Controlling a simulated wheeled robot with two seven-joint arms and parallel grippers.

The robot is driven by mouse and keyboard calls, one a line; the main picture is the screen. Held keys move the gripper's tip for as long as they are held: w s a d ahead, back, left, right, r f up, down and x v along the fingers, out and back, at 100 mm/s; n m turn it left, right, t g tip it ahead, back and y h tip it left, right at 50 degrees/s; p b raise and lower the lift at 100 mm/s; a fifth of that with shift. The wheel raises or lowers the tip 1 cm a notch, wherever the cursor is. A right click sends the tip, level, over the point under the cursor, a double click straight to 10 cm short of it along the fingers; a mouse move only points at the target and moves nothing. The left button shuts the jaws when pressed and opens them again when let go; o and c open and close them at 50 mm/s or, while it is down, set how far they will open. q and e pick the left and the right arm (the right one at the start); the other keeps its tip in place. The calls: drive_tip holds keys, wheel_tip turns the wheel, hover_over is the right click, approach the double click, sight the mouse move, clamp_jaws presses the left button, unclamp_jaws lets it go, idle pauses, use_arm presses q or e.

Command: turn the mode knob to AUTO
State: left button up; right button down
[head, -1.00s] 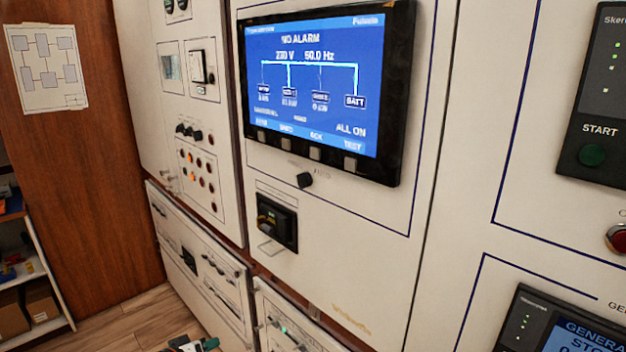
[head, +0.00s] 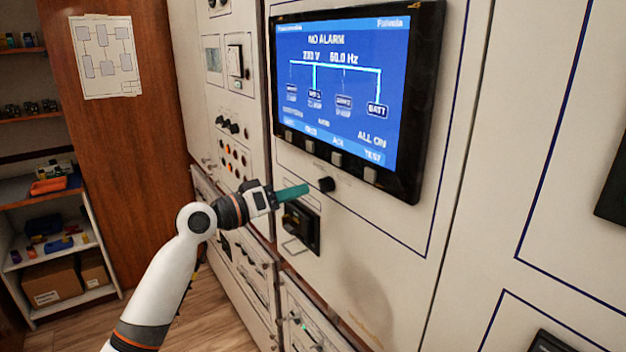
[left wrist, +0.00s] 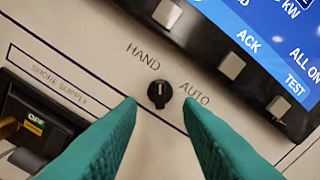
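The mode knob (head: 326,184) is a small black knob on the white panel below the blue screen. In the left wrist view the knob (left wrist: 160,95) sits between the printed words HAND (left wrist: 143,57) and AUTO (left wrist: 195,93). Its light pointer mark points up in that picture, closer to HAND than to AUTO. My left gripper (head: 306,189) is just left of the knob in the head view. In the left wrist view its teal fingers (left wrist: 160,104) are open, one on each side of the knob, with nothing between them held. My right gripper is not in view.
The screen (head: 350,95) with its row of buttons is just above the knob. A black shore supply switch (head: 301,226) with a wire-like handle is below it. A breaker panel (head: 235,150) is to the left. A shelf (head: 70,290) with boxes stands at the far left.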

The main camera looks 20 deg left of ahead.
sight(320, 186)
use_arm(q)
drive_tip(key=shift+p+x, duration=0.65)
drive_tip(key=shift+x, duration=1.95)
clamp_jaws()
